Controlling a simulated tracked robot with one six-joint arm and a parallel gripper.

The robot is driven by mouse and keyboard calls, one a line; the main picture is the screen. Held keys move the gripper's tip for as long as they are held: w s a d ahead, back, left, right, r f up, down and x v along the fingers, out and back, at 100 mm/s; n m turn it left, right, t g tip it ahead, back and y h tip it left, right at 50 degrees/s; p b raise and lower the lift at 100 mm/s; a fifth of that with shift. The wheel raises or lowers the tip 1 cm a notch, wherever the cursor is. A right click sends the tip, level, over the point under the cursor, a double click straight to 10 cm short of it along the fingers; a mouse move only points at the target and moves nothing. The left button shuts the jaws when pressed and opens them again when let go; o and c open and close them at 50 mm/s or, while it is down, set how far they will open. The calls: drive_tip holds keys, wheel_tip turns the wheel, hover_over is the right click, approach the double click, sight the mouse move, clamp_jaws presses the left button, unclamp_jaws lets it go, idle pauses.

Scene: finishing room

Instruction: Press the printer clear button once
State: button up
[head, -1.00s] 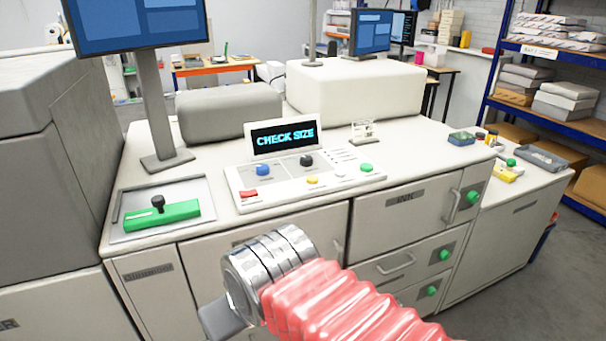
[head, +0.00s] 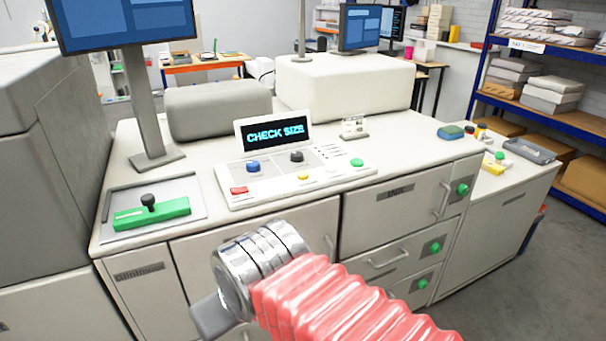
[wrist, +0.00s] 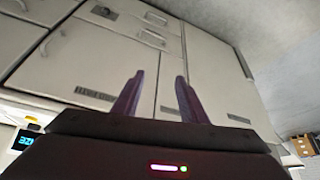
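The printer's control panel (head: 270,193) lies on top of the pale cabinet. Its tilted display (head: 273,134) reads "CHECK SIZE". The panel carries a red button (head: 238,190), a blue knob (head: 253,167), a black knob (head: 296,156), a yellow button (head: 303,177) and a green button (head: 357,162). Their labels are too small to read, so I cannot tell which is clear. In the head view my gripper is mostly hidden behind my silver wrist, low in front of the cabinet and apart from the panel. In the wrist view my gripper (wrist: 159,76) is open and empty, facing cabinet doors.
A green block with a black knob (head: 152,212) sits in a tray left of the panel. A monitor post (head: 147,105) rises behind it. Cabinet handles and green knobs (head: 462,189) stick out at the right front. Blue shelving (head: 543,112) stands far right.

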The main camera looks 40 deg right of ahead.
clamp_jaws()
idle(1.4)
